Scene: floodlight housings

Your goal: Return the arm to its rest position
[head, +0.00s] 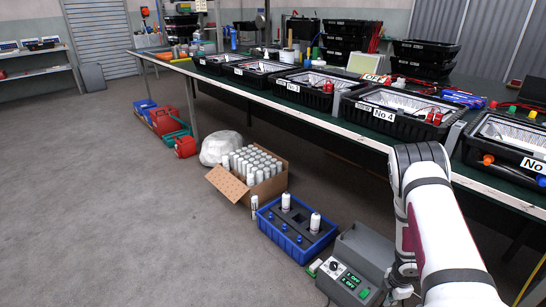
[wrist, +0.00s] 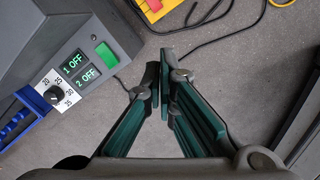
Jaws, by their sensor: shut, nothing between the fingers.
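My arm, white with dark joints, reaches up at the right of the head view and bends down in front of the table. My gripper (wrist: 162,75) shows in the wrist view with its green-lined fingers closed together at the tips and nothing between them. It points down over bare grey floor, beside a grey control box (wrist: 85,60) with "1 OFF" and "2 OFF" displays, a black knob and a green switch. The same box (head: 352,268) stands on the floor in the head view, close to my arm. The gripper's fingertips cannot be made out in the head view.
A long table (head: 330,124) carries black floodlight housings, one marked No 4 (head: 400,112). On the floor stand a blue crate (head: 290,252) with white cylinders and a cardboard box (head: 232,190) full of them. Black cables (wrist: 225,40) and a yellow object (wrist: 155,8) lie near my gripper. Floor at left is clear.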

